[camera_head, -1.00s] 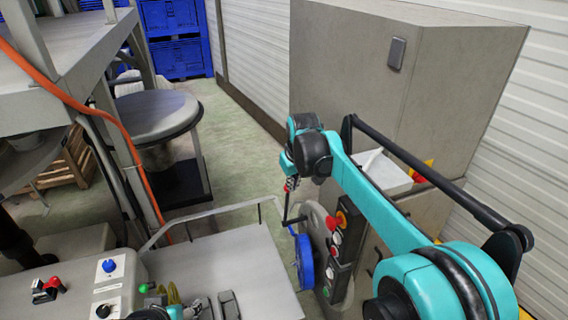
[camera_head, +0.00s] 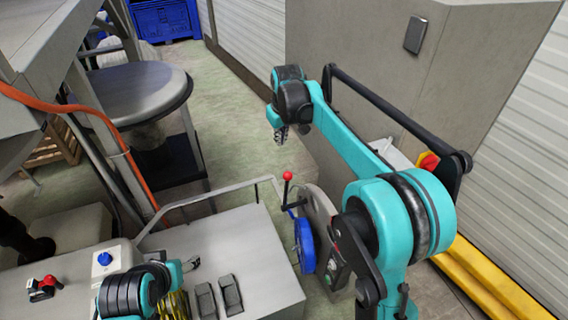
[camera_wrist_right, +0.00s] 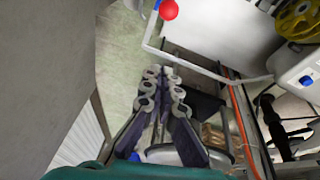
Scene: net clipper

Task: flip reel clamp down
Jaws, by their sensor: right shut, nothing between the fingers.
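A thin lever with a red ball (camera_head: 287,176) on top stands up beside the blue reel (camera_head: 305,246) on the grey machine; it looks like the reel clamp. The red ball also shows at the top of the right wrist view (camera_wrist_right: 168,9). My right gripper (camera_head: 282,136) is above and beyond the lever, apart from it. In the right wrist view its fingers (camera_wrist_right: 160,73) are together and hold nothing. My left gripper (camera_head: 190,265) is low at the left, by the grey platform; its fingers are too small to read.
A large grey cabinet (camera_head: 350,70) stands to the right of my right forearm. A bent metal rail (camera_head: 205,193) edges the platform (camera_head: 230,245). A round metal table (camera_head: 135,92) stands at the left. Green floor lies open beyond the rail.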

